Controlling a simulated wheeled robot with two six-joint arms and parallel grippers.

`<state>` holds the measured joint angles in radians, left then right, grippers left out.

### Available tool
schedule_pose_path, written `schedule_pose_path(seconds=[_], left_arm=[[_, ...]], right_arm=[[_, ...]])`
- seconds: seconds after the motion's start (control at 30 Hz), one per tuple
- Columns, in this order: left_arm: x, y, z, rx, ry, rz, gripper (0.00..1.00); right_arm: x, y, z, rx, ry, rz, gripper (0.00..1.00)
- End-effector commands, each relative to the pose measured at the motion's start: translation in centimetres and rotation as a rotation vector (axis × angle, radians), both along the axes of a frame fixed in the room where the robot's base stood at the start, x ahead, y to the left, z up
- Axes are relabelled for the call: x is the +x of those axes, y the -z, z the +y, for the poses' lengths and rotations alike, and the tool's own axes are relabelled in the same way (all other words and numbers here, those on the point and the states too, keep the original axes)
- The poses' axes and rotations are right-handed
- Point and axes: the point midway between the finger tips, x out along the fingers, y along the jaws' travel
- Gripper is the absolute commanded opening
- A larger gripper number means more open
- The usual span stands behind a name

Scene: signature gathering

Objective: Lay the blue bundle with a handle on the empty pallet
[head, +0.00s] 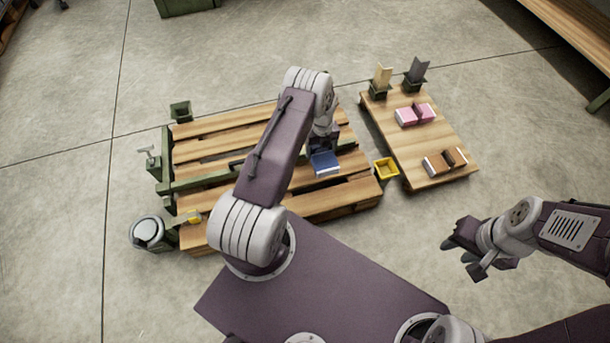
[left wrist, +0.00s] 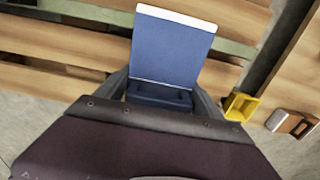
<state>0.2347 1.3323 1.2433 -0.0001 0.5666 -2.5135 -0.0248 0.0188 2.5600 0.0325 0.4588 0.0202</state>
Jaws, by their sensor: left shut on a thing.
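The blue bundle (head: 325,164) is in my left gripper (head: 323,146), over the right part of the empty wooden pallet (head: 218,146). In the left wrist view the blue bundle (left wrist: 172,50) shows a flat blue face with pale edges. Its darker near part lies between the fingers of my left gripper (left wrist: 160,92), which is shut on it. I cannot tell whether the bundle touches the pallet slats. My right gripper (head: 472,258) is empty, over the floor at the lower right, with its fingers apart.
A wooden board (head: 440,130) to the right holds a pink bundle (head: 415,114), a brown and white bundle (head: 444,161), and upright tan (head: 382,77) and dark pieces (head: 416,70). A yellow bin (head: 386,169) stands between board and pallet. A green bar (head: 205,181) crosses the pallet.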

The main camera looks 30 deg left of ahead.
Motion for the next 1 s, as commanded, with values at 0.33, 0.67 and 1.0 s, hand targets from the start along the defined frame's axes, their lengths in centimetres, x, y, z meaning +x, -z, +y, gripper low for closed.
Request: schedule_pose_path(seconds=[0.33, 0.67, 1.0], left_arm=[[-7.6, 5.3, -3.5, 0.000, 0.000, 0.001, 0.21], [-8.3, 7.4, -3.8, 0.000, -0.001, 0.000, 0.21], [-8.2, 9.4, -3.8, 0.001, -0.001, -0.002, 0.21]], right_arm=[[0.0, 3.1, 0.0, 0.000, 0.000, 0.000, 0.36], [0.0, 4.7, 0.0, 0.000, 0.000, 0.000, 0.36], [0.0, 6.1, 0.0, 0.000, 0.000, 0.000, 0.36]])
